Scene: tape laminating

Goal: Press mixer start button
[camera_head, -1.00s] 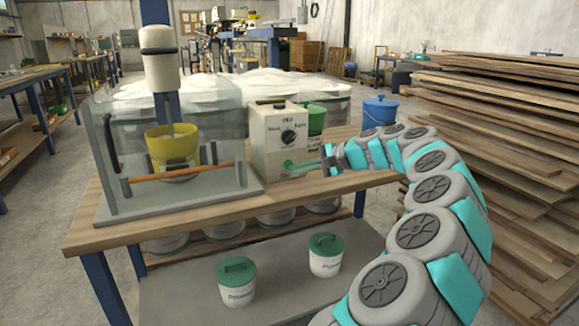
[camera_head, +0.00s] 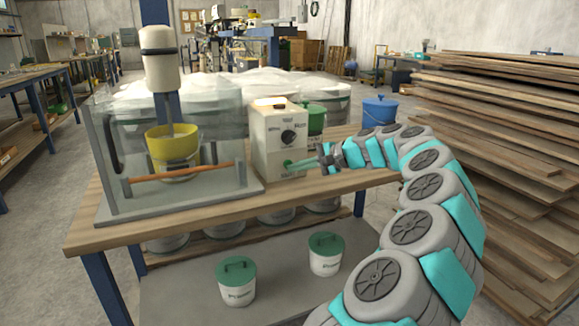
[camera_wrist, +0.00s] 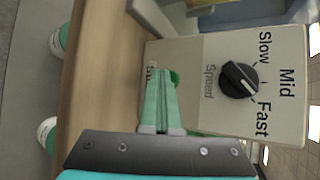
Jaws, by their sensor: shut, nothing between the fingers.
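The mixer (camera_head: 160,68) stands at the left of the workbench, with its shaft reaching down into a yellow bucket (camera_head: 172,146) behind a clear guard. Its cream control box (camera_head: 270,135) stands to the right, with a black speed dial (camera_head: 288,137) that also shows in the wrist view (camera_wrist: 239,80). In the wrist view, a green start button (camera_wrist: 175,77) is partly hidden behind the fingertips (camera_wrist: 161,74). I cannot tell whether they touch it.
The workbench (camera_head: 215,212) has lidded buckets on and by its lower shelf, including one at the front (camera_head: 236,282). A blue bucket (camera_head: 380,111) stands behind the bench on the right. Stacked boards (camera_head: 510,140) rise to the right of my arm.

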